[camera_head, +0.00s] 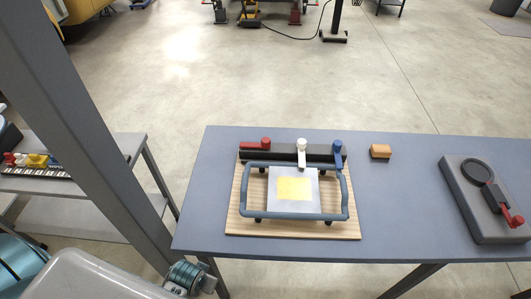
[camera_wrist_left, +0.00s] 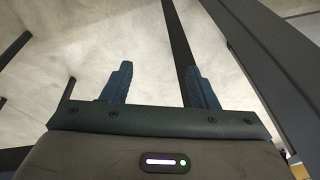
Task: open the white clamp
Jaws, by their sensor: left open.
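The white clamp (camera_head: 302,149) stands at the middle of a dark bar (camera_head: 278,152) along the back of a wooden board (camera_head: 236,216). Its round knob is at the back, and its arm reaches forward to the back edge of a grey plate (camera_head: 309,199) with a yellow patch. The red clamp (camera_head: 257,144) lies along the bar to its left; the blue clamp (camera_head: 337,150) points forward at the bar's right end. My left gripper (camera_wrist_left: 160,84) is open and empty in the left wrist view, over bare floor, away from the clamp. My right gripper is not seen.
A blue-grey frame (camera_head: 292,215) with handles surrounds the plate. An orange block (camera_head: 381,151) and a dark fixture (camera_head: 474,204) with a red lever (camera_head: 510,218) are to the right on the table (camera_head: 410,225). A grey post stands at left, before a side shelf (camera_head: 120,151).

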